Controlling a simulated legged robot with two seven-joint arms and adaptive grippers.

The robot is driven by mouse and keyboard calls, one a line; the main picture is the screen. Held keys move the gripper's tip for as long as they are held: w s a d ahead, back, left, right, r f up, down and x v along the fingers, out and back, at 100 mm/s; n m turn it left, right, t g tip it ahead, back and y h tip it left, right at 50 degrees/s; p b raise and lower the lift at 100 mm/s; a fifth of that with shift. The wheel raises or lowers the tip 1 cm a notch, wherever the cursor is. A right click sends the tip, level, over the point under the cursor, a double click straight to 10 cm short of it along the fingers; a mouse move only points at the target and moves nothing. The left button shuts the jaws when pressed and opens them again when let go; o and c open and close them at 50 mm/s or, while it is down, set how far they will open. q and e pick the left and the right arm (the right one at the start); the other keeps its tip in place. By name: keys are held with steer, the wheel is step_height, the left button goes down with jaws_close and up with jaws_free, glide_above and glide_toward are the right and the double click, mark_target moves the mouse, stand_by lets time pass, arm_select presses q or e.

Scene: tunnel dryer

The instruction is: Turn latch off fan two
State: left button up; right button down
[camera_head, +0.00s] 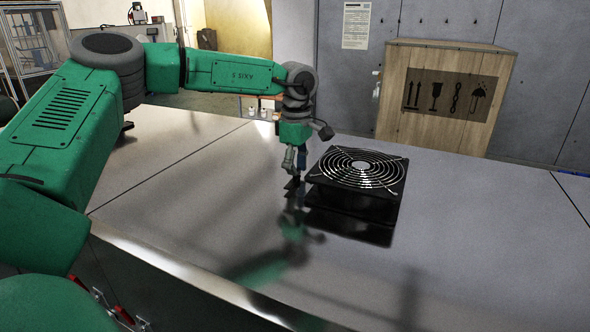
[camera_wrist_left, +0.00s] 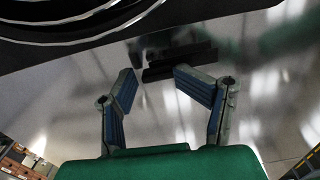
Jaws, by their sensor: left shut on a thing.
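The fan (camera_head: 316,179) is a black square unit with a round silver wire grille on top, on the grey table. Its dark edge and pale grille rings (camera_wrist_left: 60,52) fill the upper left of the left wrist view. My left gripper (camera_head: 294,172) points down just left of the fan. My right gripper is not in view.
The grey table (camera_head: 480,230) is clear to the right and in front of the fan. A wooden crate (camera_head: 400,75) with printed handling symbols stands behind the table at the right. A grey panel wall (camera_head: 555,60) closes off the back.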

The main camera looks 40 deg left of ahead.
arm_select(q)
step_height(320, 180, up, 12)
steer(key=shift+f, duration=0.15)
steer(key=shift+a, duration=0.1)
stand_by(0.4)
